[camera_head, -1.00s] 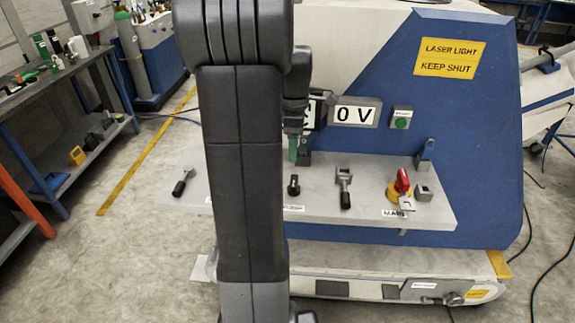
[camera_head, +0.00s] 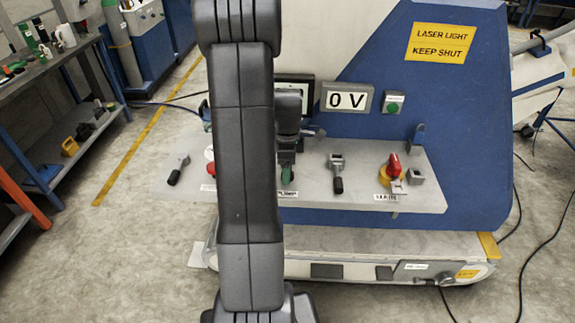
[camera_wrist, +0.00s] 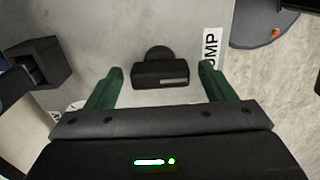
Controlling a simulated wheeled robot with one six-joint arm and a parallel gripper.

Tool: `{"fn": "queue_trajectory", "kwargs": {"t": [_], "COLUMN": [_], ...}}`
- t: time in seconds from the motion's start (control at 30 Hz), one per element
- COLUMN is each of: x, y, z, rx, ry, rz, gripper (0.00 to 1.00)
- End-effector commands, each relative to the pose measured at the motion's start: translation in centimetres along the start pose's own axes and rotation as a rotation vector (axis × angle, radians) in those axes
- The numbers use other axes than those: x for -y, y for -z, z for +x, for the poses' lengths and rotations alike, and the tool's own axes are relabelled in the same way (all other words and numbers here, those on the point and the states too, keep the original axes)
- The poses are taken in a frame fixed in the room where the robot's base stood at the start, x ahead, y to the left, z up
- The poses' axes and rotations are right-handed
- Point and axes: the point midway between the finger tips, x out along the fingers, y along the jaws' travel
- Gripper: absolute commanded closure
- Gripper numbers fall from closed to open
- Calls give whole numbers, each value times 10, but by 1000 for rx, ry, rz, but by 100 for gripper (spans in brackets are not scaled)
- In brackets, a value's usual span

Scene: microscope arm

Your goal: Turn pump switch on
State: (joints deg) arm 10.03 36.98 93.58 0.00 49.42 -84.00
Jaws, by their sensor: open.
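The pump switch is a small black knob (camera_wrist: 160,73) with a pale mark on its bar, on the grey panel (camera_head: 362,185). A partly cut-off label (camera_wrist: 211,46) reading "UMP" is beside it in the wrist view. My gripper (camera_wrist: 161,69) is open, its two green fingers on either side of the knob with gaps on both sides. In the head view my gripper (camera_head: 287,173) is low over the panel by the pump label (camera_head: 288,194) and hides the knob. Whether the fingertips touch the panel cannot be told.
A black-handled lever (camera_head: 337,175) stands right of my gripper. Farther right is a red-handled switch on yellow (camera_head: 391,170). Another lever (camera_head: 177,170) is at the panel's left. A display (camera_head: 347,99) reads 0 V beside a green button (camera_head: 394,104).

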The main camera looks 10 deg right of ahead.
Motion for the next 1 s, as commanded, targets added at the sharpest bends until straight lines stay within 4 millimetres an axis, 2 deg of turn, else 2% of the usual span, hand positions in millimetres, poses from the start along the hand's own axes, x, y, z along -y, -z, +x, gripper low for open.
{"fn": "queue_trajectory", "kwargs": {"t": [0.17, 0.4, 0.73, 1.0], "x": [0, 0, 0, 0], "y": [0, 0, 0, 0], "z": [0, 0, 0, 1], "rx": [0, 0, 0, 0], "ry": [0, 0, -1, -1], "rz": [0, 0, 42, 208], "gripper": [24, 68, 68, 68]}}
